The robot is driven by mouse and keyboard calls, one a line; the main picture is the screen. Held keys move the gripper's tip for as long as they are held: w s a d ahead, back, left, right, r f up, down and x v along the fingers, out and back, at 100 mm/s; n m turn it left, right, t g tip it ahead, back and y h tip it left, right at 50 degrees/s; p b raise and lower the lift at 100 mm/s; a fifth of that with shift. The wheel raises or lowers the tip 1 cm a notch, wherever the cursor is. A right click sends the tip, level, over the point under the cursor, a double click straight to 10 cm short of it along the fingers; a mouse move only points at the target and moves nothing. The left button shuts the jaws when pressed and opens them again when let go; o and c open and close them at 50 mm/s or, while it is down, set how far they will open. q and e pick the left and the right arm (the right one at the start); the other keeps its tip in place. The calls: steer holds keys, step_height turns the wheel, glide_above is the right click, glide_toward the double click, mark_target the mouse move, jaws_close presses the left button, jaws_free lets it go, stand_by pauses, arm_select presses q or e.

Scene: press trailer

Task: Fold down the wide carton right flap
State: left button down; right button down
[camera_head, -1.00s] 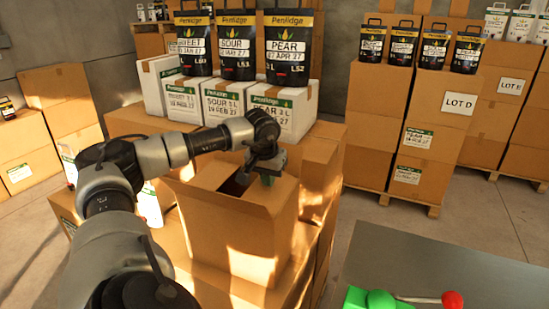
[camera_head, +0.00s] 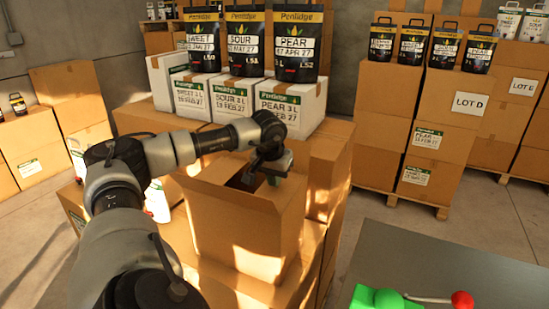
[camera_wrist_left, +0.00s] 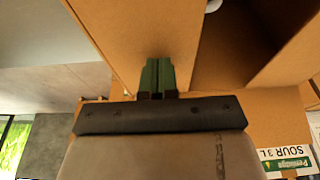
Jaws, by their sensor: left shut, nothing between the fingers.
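The wide brown carton (camera_head: 240,225) stands in the middle of the head view, its top partly open on a dark inside. Its right flap (camera_head: 283,192) lies near level along the right side of the opening. My left gripper (camera_head: 271,179) is shut and empty, its green fingertips at the rear right of the carton top. In the left wrist view the shut green fingers (camera_wrist_left: 157,78) are against or just over a cardboard panel (camera_wrist_left: 145,35), beside the dark opening (camera_wrist_left: 230,50). I cannot tell whether they touch. My right gripper is not in view.
White boxes (camera_head: 283,105) topped by black pouches (camera_head: 292,45) stand behind the carton. Stacked cartons (camera_head: 450,105) stand on a pallet at right. A grey table (camera_head: 420,255) at lower right bears a green part (camera_head: 378,298) with a red knob (camera_head: 462,300). Floor is clear between.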

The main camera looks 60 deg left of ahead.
arm_select(q)
steer(key=w+a+p+v, duration=0.1)
steer(key=w+p+v, duration=0.2)
steer(key=p+v, duration=0.8)
steer(key=v, duration=0.3)
steer(key=shift+a+r, duration=0.35)
